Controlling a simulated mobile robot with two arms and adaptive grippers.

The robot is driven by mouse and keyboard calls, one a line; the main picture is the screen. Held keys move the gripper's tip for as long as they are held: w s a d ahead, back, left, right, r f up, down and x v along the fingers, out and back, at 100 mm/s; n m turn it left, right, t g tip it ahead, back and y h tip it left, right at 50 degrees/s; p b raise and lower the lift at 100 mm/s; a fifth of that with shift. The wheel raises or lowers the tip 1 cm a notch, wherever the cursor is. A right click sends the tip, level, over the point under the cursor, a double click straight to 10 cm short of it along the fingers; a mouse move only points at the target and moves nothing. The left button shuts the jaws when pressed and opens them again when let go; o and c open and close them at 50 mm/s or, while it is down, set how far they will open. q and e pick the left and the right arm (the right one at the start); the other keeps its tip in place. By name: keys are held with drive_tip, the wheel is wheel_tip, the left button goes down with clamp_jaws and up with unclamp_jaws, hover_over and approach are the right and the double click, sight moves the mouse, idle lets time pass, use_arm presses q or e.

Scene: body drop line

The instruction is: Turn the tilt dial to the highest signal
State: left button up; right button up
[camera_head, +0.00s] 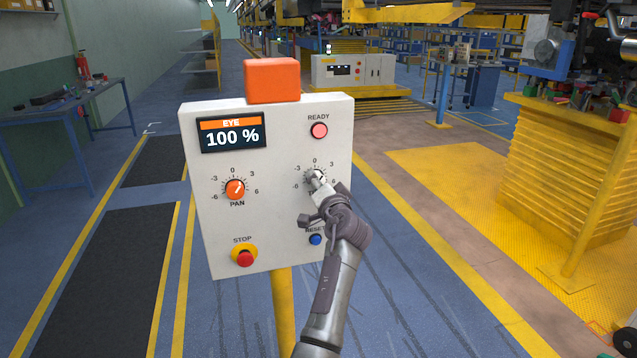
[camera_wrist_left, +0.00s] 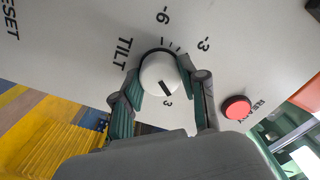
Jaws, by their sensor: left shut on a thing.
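The tilt dial is a round white knob (camera_wrist_left: 158,72) with a short black mark. In the left wrist view it stands beside the word TILT, with -6, -3 and 3 printed around it. My left gripper (camera_head: 317,184) is shut on the knob, one finger on each side. In the head view the gripper covers most of the dial and its label. The display (camera_head: 233,134) on the white control panel (camera_head: 272,225) reads EYE 100 %. My right gripper is in neither view.
The panel also has an orange PAN dial (camera_head: 235,189), a red STOP button (camera_head: 245,258), a blue RESET button (camera_head: 315,239) and a pale red READY light (camera_head: 319,130). An orange box (camera_head: 272,80) tops it. A yellow post (camera_head: 284,305) supports it. Open floor lies on both sides.

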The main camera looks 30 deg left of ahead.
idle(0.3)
use_arm(q)
drive_tip(key=o, duration=1.1)
drive_tip(key=shift+o, duration=0.2)
drive_tip(key=v, duration=0.7)
drive_tip(key=shift+d, duration=0.15)
drive_tip(key=shift+s, duration=0.1)
